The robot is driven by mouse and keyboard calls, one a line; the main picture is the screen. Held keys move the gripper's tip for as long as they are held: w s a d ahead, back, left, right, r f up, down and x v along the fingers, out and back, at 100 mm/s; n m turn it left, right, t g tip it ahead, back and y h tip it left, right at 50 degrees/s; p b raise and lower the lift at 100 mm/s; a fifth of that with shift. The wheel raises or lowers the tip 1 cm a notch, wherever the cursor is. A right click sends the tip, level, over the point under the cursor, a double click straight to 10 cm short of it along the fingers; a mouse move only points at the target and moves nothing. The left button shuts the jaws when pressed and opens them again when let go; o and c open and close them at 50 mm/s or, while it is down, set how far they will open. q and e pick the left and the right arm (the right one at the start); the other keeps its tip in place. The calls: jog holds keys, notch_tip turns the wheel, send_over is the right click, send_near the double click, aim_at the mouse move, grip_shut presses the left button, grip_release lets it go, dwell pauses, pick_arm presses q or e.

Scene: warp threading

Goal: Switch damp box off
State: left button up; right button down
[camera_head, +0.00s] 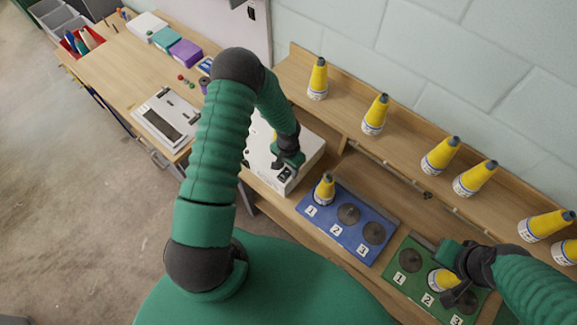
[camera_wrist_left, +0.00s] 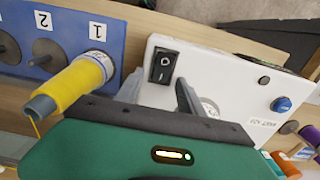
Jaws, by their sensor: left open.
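The white damp box (camera_head: 262,184) stands on the bench left of the blue board. Its black rocker switch (camera_head: 285,174) sits near the box's front right corner. In the left wrist view the switch (camera_wrist_left: 162,65) shows large on the white box face (camera_wrist_left: 212,62). My left gripper (camera_head: 287,163) is over the box beside the switch. Its fingers (camera_wrist_left: 158,90) are open and empty, with the switch just beyond them. I cannot tell whether they touch the box. My right gripper (camera_head: 456,282) is at a yellow cone (camera_head: 440,280) on the green board; its finger gap is unclear.
A yellow cone (camera_head: 325,189) stands on slot 1 of the blue board (camera_head: 337,230), close to my left gripper. The box also has a blue knob (camera_wrist_left: 282,104). Several yellow cones stand on the back shelf (camera_head: 405,149). A wooden table (camera_head: 105,73) is at left.

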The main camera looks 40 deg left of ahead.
pick_arm(q)
jog(key=shift+a+f, duration=0.1)
jog(key=shift+a, duration=0.15)
jog(key=shift+c, duration=1.4)
jog(key=shift+w+d, duration=0.15)
jog(key=shift+d, duration=0.2)
grip_shut()
